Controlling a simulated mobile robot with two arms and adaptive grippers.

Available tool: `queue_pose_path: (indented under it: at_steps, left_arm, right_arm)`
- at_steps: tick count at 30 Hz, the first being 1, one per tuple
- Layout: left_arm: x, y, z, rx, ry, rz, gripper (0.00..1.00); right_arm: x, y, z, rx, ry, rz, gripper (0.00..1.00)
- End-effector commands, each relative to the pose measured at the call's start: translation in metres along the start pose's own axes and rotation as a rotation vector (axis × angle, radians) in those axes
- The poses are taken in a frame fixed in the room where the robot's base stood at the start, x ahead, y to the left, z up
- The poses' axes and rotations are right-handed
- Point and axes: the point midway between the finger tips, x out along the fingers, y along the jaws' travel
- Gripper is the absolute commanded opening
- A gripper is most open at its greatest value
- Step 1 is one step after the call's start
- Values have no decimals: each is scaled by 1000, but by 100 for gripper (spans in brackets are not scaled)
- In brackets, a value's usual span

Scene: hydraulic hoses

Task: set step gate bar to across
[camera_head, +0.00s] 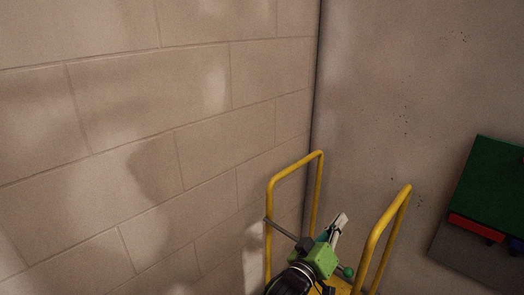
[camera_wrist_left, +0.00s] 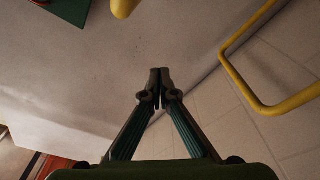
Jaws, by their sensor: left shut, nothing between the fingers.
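The step's yellow left rail (camera_head: 269,195) and yellow right rail (camera_head: 388,232) stand near the wall corner. The thin grey gate bar (camera_head: 281,229) starts at the left rail and slants down to the right. My left gripper hides its middle. A green ball knob (camera_head: 348,272) shows just right of the gripper, close to the right rail. My left gripper (camera_head: 341,222) is between the two rails, its fingers shut and empty, pointing up and away. In the left wrist view the fingertips (camera_wrist_left: 160,72) meet, with no bar visible between them. My right gripper is not in view.
A block wall (camera_head: 150,130) fills the left, close to the left rail. A plain grey wall (camera_head: 400,90) is behind. A green and red box (camera_head: 494,190) is on the right. In the left wrist view a yellow rail (camera_wrist_left: 240,85) curves at the right.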

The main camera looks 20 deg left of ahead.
Motion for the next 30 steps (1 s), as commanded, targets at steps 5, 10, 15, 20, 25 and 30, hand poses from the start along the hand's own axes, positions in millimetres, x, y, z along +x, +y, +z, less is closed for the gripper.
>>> queue_pose_path:
  at_steps: [5, 10, 15, 20, 25, 30]
  left_arm:
    - [-6, -16, 43, 118, -2, 16, 0]
    - [-9, -22, 64, 197, -1, 28, 0]
    - [-11, -26, 76, 242, 0, 35, 0]
    - [-12, -27, 80, 261, 0, 37, 0]
    - [-12, -27, 80, 263, -1, 37, 0]
    - [-12, -27, 80, 262, -1, 37, 0]
  right_arm:
    - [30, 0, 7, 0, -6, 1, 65]
    - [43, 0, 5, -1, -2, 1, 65]
    - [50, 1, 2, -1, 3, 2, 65]
    - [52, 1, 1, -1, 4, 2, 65]
    - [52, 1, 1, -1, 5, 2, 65]
    - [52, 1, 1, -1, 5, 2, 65]
